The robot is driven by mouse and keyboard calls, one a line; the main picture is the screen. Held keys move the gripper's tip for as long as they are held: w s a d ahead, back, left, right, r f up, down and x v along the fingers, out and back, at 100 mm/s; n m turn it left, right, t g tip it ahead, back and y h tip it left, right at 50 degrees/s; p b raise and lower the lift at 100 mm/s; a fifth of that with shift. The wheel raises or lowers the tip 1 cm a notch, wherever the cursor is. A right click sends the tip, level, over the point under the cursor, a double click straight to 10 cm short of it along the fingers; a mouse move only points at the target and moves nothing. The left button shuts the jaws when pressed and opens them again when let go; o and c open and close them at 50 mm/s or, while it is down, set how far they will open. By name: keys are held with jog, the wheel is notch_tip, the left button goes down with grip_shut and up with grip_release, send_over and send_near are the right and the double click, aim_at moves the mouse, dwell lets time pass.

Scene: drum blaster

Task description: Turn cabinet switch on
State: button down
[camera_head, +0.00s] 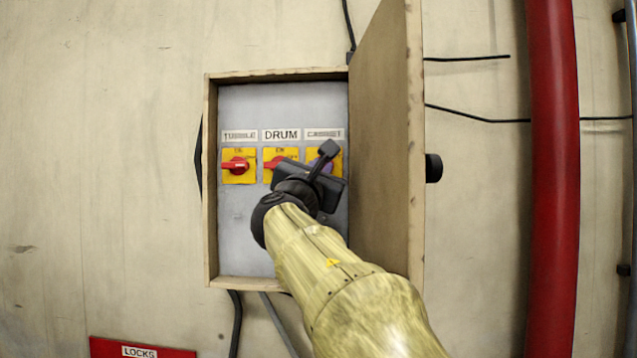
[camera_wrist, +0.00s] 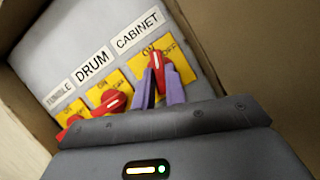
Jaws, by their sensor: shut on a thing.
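The cabinet switch is a red knob (camera_wrist: 157,61) on a yellow plate, under the label CABINET (camera_wrist: 137,30). It is the rightmost of three switches in the open box. My gripper (camera_wrist: 157,76) has its two purple fingers on either side of this knob and is shut on it. The knob's white mark shows between the fingertips, pointing roughly toward the ON side of the plate. In the head view my gripper (camera_head: 320,168) covers most of the switch; only parts of its yellow plate (camera_head: 337,166) show.
The tumble switch (camera_head: 238,165) and drum switch (camera_wrist: 108,101) sit to the left, with my gripper close beside the drum one. The box's wooden door (camera_head: 385,140) stands open on the right, close to my gripper. A red pipe (camera_head: 553,180) runs farther right.

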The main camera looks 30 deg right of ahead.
jog(key=shift+f+n+t+y+b, duration=0.1)
jog(key=shift+n+t+y+b, duration=0.55)
jog(key=shift+n, duration=1.25)
jog(key=c, duration=1.4)
grip_release()
jog(key=shift+c, duration=0.2)
jog(key=shift+s, duration=0.1)
jog(key=b+v, duration=0.9)
jog(key=v, duration=0.8)
jog(key=shift+f+b, duration=0.15)
jog(key=shift+b, duration=0.25)
